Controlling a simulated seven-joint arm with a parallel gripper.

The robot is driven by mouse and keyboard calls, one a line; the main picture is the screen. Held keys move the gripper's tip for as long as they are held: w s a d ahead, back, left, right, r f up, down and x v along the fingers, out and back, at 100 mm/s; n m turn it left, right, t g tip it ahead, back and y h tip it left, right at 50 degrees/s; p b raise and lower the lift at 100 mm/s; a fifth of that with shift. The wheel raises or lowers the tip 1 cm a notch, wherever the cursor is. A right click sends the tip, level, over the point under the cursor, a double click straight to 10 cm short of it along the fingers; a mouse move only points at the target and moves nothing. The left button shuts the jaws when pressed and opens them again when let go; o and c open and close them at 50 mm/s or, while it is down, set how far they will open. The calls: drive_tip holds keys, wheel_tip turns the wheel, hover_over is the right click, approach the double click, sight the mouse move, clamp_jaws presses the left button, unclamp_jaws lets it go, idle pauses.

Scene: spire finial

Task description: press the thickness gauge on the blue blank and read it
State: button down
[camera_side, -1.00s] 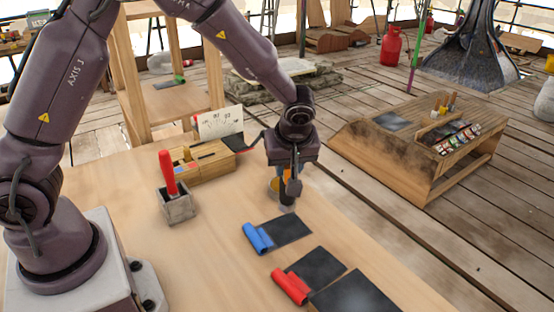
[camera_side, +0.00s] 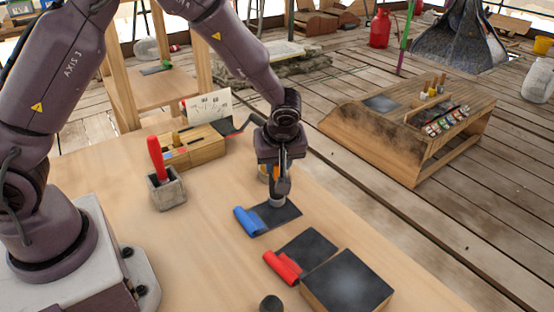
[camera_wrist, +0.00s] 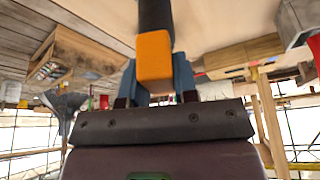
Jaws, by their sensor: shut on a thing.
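The blue blank (camera_side: 249,221) lies on the wooden table in the side view, a dark flat sheet with a blue rolled end at its left. My gripper (camera_side: 281,176) is above the sheet's far part, pointing down. It is shut on the thickness gauge, whose pale round foot (camera_side: 277,202) is at the sheet's far edge. I cannot tell whether the foot touches the sheet. In the wrist view the gauge shows as an orange block (camera_wrist: 154,62) with a dark shaft between the fingers. No reading is visible.
A red blank (camera_side: 282,267) and a dark-topped block (camera_side: 347,280) lie nearer. A grey holder (camera_side: 167,190) with a red handle and a wooden box (camera_side: 194,150) with a white card stand left. A dark round knob (camera_side: 271,304) is at the bottom edge.

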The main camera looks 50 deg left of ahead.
drive_tip(key=shift+f, duration=0.15)
drive_tip(key=shift+f, duration=1.3)
drive_tip(key=shift+f, duration=0.15)
idle(0.7)
drive_tip(key=shift+r, duration=2.6)
drive_tip(key=shift+f, duration=2.3)
